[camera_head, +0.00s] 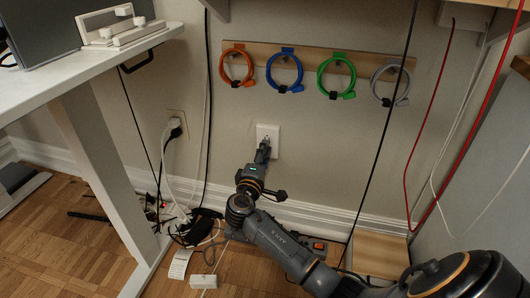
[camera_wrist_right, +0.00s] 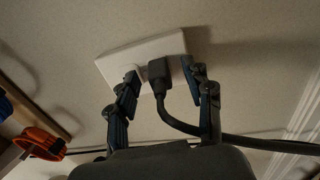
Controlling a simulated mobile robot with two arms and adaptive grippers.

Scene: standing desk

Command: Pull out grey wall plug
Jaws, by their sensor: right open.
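The white wall outlet plate (camera_head: 273,132) is on the wall below the row of coloured cables. In the wrist view the plate (camera_wrist_right: 110,64) fills the upper middle, and a dark grey plug (camera_wrist_right: 158,76) sits in it with its cable curving down to the right. My right gripper (camera_head: 263,148) is at the outlet in the head view and hides most of the plug there. In the wrist view my right gripper (camera_wrist_right: 160,74) is open, with one finger on each side of the plug and a visible gap to each. My left gripper does not show.
Orange (camera_head: 229,68), blue (camera_head: 271,72), green (camera_head: 320,75) and grey (camera_head: 374,82) coiled cables hang above. A white desk (camera_head: 75,80) stands left. Loose cables and a power strip (camera_head: 317,248) lie below.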

